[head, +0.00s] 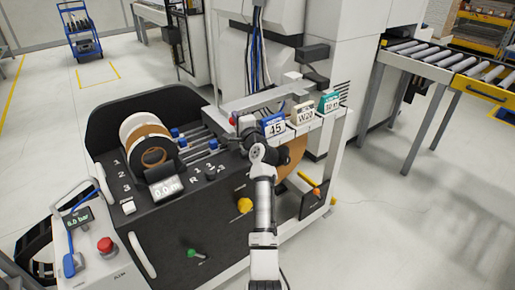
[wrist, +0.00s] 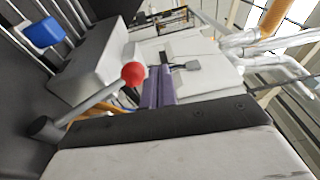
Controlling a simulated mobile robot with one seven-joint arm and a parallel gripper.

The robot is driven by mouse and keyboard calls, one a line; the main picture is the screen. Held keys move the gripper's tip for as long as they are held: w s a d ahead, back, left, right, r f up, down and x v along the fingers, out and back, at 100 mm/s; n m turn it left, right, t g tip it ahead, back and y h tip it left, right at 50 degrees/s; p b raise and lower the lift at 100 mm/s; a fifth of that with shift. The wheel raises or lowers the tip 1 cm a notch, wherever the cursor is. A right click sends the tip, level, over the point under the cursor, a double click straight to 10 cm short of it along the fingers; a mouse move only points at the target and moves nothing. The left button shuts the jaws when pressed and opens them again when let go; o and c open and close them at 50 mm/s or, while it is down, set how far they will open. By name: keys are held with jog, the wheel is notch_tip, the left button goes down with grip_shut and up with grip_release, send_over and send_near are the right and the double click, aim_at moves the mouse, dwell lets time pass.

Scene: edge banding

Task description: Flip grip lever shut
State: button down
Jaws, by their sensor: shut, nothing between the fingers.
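The grip lever has a red ball knob (wrist: 133,73) on a grey rod (wrist: 97,98) that rises at a slant from a dark pivot at the left of the wrist view. The red knob also shows small in the head view (head: 232,121), at the back of the black machine. My gripper (wrist: 155,76) is shut and empty, its purplish fingers just right of the knob in the wrist view. I cannot tell whether they touch it. In the head view, my dark wrist hides the lever's rod and most of the gripper.
The black machine panel (head: 180,232) carries a tape reel (head: 154,152) and blue-capped rods at left. Upright blue (head: 275,126), cream (head: 301,113) and teal (head: 328,102) label blocks stand close to the right of my wrist. A tall white cabinet rises behind. Open floor lies right.

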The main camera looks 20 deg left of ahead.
jog(key=shift+w+a+f, duration=0.2)
jog(key=shift+w+a, duration=0.3)
jog(key=shift+a, duration=0.15)
jog(key=shift+r, duration=0.1)
jog(key=s+d+r, duration=0.5)
jog(key=s+r, duration=0.2)
jog(key=r, duration=0.3)
jog(key=shift+s+d, duration=0.25)
jog(key=shift+s, duration=0.1)
jog(key=shift+r, duration=0.1)
